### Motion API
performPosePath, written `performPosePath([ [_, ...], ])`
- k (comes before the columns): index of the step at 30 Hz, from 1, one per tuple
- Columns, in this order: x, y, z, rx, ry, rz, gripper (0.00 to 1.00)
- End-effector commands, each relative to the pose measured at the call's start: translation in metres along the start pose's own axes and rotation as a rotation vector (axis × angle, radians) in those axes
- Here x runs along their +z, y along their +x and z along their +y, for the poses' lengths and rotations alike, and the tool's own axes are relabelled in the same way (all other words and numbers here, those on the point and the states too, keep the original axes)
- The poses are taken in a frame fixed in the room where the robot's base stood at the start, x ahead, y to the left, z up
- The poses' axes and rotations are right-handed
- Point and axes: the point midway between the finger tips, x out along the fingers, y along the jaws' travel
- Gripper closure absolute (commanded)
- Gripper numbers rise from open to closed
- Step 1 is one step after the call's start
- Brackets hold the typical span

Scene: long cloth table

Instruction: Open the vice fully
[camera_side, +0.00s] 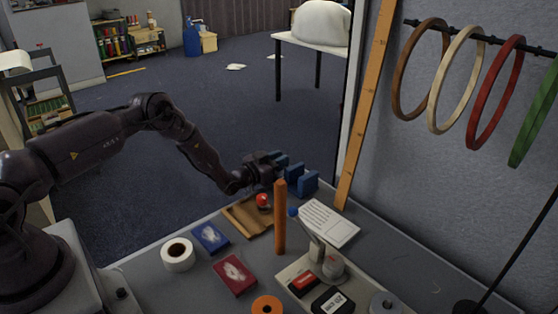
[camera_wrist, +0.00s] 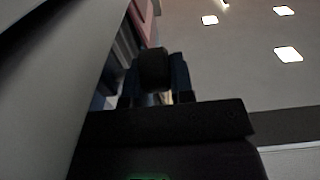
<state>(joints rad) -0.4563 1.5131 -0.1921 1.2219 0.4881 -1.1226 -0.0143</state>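The blue vice (camera_side: 306,183) stands at the table's far edge in the side view, right of my gripper. Its blocky blue parts show with gaps between them; how far the jaws are apart is hard to tell. My gripper (camera_side: 266,164) is at the vice's left end, at about the same height, touching or very close to it. In the wrist view a round dark knob-like part (camera_wrist: 154,70) shows beyond the gripper's black body, with dark blue parts on both sides. My fingertips are dark and overlap the vice, so I cannot tell whether they grip anything.
An upright orange post (camera_side: 280,217) stands in front of the vice. A wooden board (camera_side: 240,217) with a red ball (camera_side: 263,201), blue box (camera_side: 210,237), red box (camera_side: 234,275), white tape roll (camera_side: 177,254) and white card (camera_side: 329,222) lie nearby.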

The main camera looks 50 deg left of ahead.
Motion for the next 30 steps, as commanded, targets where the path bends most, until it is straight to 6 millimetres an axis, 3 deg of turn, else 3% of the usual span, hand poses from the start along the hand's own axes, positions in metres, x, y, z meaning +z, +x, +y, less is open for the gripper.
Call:
performPosePath([
  [5, -0.0016, 0.0011, 0.0002, 0.002, 0.002, -0.029, 1.00],
  [15, -0.0003, 0.0037, 0.0005, 0.001, 0.001, -0.256, 1.00],
  [24, 0.0007, 0.0032, 0.0002, 0.000, 0.000, -0.270, 1.00],
  [25, 0.0007, 0.0032, 0.0002, 0.000, 0.000, -0.269, 0.75],
  [26, 0.0007, 0.0032, 0.0003, 0.000, 0.000, -0.269, 0.69],
  [30, 0.0006, 0.0032, 0.0002, 0.000, 0.000, -0.269, 0.67],
])
